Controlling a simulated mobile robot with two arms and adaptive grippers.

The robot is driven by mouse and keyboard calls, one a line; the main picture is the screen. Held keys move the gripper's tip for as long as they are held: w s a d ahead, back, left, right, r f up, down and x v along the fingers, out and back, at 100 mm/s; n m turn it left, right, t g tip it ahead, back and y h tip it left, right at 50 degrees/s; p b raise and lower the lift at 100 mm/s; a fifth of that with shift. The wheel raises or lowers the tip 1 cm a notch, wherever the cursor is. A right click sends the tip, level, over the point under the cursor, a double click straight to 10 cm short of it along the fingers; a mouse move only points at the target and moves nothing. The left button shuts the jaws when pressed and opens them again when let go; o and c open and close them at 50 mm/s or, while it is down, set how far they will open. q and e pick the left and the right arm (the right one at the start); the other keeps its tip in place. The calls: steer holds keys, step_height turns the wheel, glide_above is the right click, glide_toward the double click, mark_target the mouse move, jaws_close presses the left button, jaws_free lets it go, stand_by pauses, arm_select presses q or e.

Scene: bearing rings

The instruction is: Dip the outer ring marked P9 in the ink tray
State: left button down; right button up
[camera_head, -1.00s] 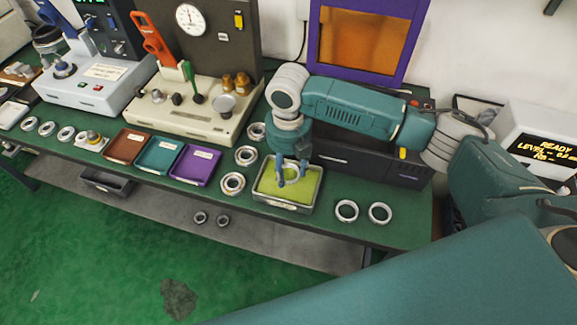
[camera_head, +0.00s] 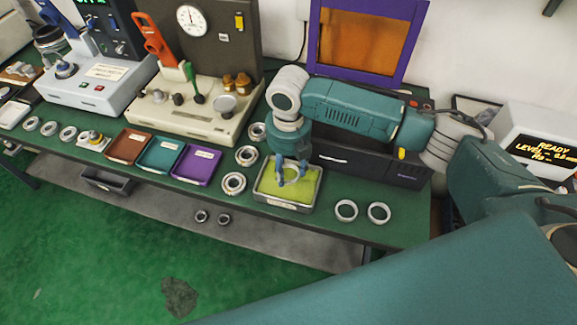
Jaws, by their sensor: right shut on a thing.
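My right gripper (camera_head: 291,178) points down over the ink tray (camera_head: 283,206), a grey metal tray with yellow-green content. Its fingers are shut on a ring, seen edge-on and mostly hidden between them. The fingers reach down within the tray's rim; I cannot tell whether the ring touches the ink. No P9 mark can be read from here. Other rings lie on the bench: two right of the tray, a plain one (camera_head: 346,210) and another (camera_head: 378,212), and several to its left, such as the one nearest the tray (camera_head: 233,183). My left gripper is not in view.
Brown (camera_head: 125,146), teal (camera_head: 160,155) and purple (camera_head: 196,165) trays stand to the left. A beige gauge machine (camera_head: 190,115) and a dark box (camera_head: 370,165) stand behind. The green bench (camera_head: 405,228) has free room at the right front.

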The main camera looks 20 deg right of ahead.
mark_target(288, 187)
steer(key=shift+f+b, duration=1.1)
steer(key=shift+f, duration=1.85)
steer(key=shift+r, duration=0.15)
stand_by(1.4)
step_height(288, 187, up, 8)
steer(key=p, duration=0.8)
steer(key=shift+r, duration=0.2)
stand_by(1.3)
